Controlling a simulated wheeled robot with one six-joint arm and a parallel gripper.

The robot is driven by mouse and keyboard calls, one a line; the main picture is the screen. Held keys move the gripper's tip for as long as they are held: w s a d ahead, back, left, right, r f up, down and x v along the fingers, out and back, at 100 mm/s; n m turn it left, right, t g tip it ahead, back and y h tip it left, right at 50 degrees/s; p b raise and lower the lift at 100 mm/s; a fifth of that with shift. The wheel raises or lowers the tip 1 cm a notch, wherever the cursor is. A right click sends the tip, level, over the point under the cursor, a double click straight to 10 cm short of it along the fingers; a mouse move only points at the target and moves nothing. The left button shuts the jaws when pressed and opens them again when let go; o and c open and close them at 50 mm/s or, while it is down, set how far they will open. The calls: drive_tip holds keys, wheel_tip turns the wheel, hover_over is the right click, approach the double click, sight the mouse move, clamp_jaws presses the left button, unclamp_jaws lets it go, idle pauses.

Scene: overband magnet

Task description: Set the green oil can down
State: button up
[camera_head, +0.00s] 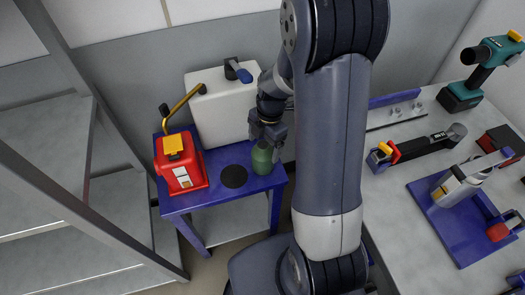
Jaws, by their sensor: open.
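The green oil can (262,158) is at the right end of a small blue table (215,199), below my gripper (266,140). My gripper points down at the can's top, and its jaws are open around or just above it; I cannot tell which. The can looks upright and seems to rest on the table, though its base is hard to make out. A dark round spot (233,176) lies on the table to the left of the can.
A red canister (180,165) with a yellow top stands at the table's left. A white container (222,108) stands behind. Grey shelves (45,150) are at the left. A workbench (415,165) with tools, including a teal drill (480,72), is at the right.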

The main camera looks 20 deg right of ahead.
drive_tip(key=r, duration=0.5)
drive_tip(key=d+r, duration=0.1)
drive_tip(key=r, duration=0.1)
drive_tip(key=shift+w+r, duration=0.15)
drive_tip(key=shift+w, duration=0.05)
